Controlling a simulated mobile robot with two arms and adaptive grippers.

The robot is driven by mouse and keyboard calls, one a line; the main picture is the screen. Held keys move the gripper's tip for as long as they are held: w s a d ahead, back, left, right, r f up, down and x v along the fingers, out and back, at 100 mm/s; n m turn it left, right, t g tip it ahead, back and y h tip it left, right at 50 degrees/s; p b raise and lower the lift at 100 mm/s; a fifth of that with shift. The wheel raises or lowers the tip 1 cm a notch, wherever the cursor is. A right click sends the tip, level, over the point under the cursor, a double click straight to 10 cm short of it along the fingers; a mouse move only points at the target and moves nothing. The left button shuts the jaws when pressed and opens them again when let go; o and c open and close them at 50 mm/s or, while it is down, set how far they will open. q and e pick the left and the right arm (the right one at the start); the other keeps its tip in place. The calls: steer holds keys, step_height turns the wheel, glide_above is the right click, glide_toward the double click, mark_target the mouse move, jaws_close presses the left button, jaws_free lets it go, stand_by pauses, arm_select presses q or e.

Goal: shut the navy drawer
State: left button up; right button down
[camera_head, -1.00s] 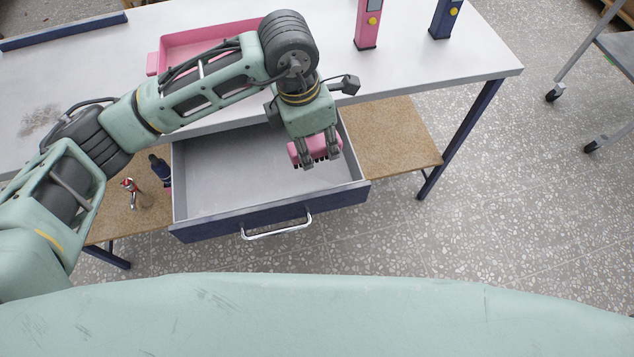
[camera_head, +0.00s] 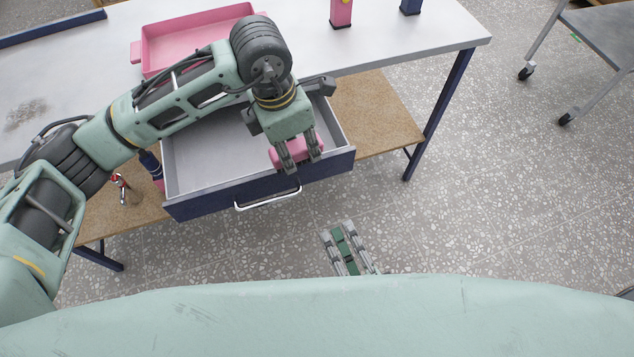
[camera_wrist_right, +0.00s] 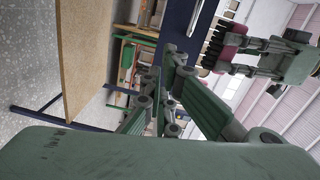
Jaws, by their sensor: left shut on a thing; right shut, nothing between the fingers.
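The navy drawer (camera_head: 222,202) stands pulled out below the white table, its silver handle (camera_head: 268,199) on the front; its grey inside looks empty where I see it. The drawer front and handle also show in the right wrist view (camera_wrist_right: 183,17). My left gripper (camera_head: 298,169) is shut on a pink block (camera_head: 306,148), which shows dark bristles or teeth in the right wrist view (camera_wrist_right: 221,40). It is above the drawer, near the front edge; contact cannot be told. My right gripper (camera_head: 338,230) is shut and empty, in front of the drawer, apart from it.
The white table (camera_head: 400,45) carries a pink tray (camera_head: 165,50), a pink device (camera_head: 341,12) and a navy one (camera_head: 411,5). A wooden shelf (camera_head: 375,115) below holds a small red-topped item (camera_head: 120,185) and a dark bottle (camera_head: 151,163). A grey cart (camera_head: 600,35) stands right; floor in front is clear.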

arm_select(q)
steer(key=shift+s, duration=0.2)
arm_select(e)
step_height(320, 180, up, 3)
steer(key=m, duration=0.2)
arm_select(q)
steer(key=shift+f+b, duration=0.3)
arm_select(e)
glide_toward(313, 166)
steer(key=shift+t, duration=0.4)
steer(key=x, duration=0.7)
steer(key=shift+a+f, duration=0.1)
steer(key=shift+f, duration=0.25)
